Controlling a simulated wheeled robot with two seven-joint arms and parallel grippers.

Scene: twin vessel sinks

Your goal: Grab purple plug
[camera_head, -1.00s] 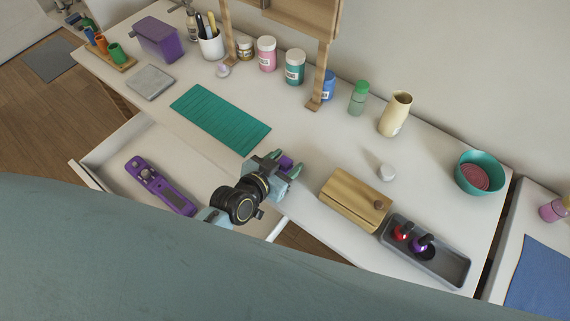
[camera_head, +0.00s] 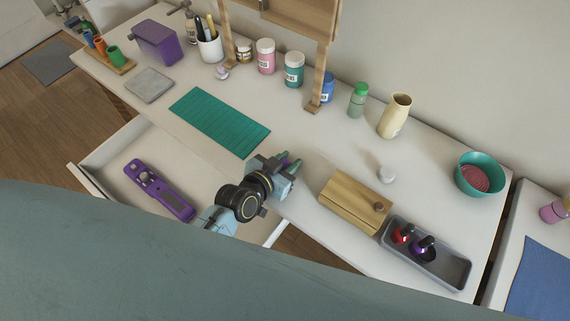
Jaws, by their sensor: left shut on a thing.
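My left gripper (camera_head: 283,164) is over the front edge of the counter, above the right end of the open drawer. It is shut on a small purple thing, seemingly the purple plug (camera_head: 285,158), of which only a bit shows between the greenish fingertips. The rest of it is hidden by the fingers and wrist. My right gripper is not in view.
The open drawer (camera_head: 103,160) holds a purple handheld device (camera_head: 160,190). A teal mat (camera_head: 220,122) lies left of the gripper, and a wooden box (camera_head: 345,203) stands right. A grey tray (camera_head: 455,272) holds red and purple dark-topped items. Jars line the back.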

